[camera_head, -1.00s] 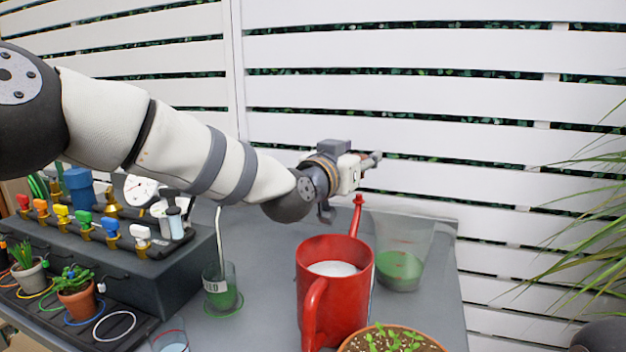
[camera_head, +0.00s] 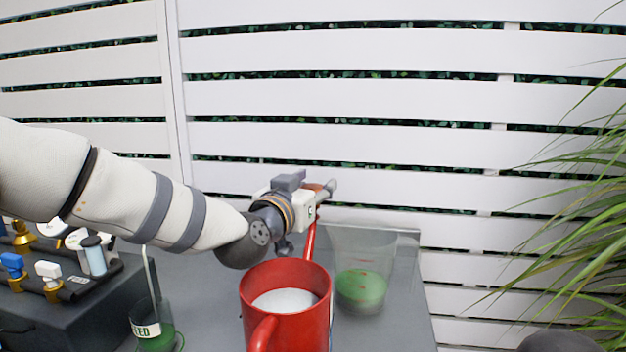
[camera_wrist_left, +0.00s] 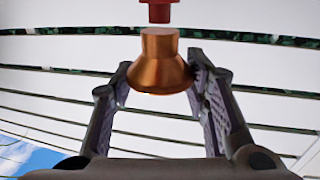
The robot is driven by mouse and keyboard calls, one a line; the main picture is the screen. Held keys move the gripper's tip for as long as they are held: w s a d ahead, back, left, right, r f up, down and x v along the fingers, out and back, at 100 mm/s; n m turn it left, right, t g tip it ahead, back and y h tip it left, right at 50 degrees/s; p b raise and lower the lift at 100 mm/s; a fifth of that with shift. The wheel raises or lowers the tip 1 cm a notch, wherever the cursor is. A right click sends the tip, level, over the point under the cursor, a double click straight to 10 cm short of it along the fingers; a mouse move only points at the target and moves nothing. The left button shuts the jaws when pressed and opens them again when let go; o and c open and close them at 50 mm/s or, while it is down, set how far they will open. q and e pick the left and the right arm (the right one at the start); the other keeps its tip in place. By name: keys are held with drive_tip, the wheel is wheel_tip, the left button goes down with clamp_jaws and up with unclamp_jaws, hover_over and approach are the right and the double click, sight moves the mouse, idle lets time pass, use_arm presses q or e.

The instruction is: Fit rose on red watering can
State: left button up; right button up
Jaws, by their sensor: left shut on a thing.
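The red watering can (camera_head: 287,312) stands on the grey table with white contents inside. Its thin spout (camera_head: 309,242) rises behind it, and the tip is hidden by my left gripper in the head view. My left gripper (camera_head: 317,190) is just above the spout end. In the left wrist view it is shut on the copper, flared rose (camera_wrist_left: 160,66), between its two dark fingers. The rose's narrow end faces the red spout tip (camera_wrist_left: 160,12), roughly in line with it, with a thin gap showing between them. My right gripper is not in view.
A clear container with green contents (camera_head: 361,289) stands right of the can, close to the spout. A slatted white fence (camera_head: 330,100) stands behind the table.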

use_arm(q)
drive_tip(key=shift+r, duration=0.15)
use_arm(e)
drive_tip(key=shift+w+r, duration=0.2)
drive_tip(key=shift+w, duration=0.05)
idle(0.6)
use_arm(q)
drive_tip(key=shift+p, duration=0.3)
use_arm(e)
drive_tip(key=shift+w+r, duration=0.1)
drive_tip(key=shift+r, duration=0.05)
use_arm(q)
drive_tip(key=shift+s+f, duration=0.1)
drive_tip(key=shift+f, duration=0.3)
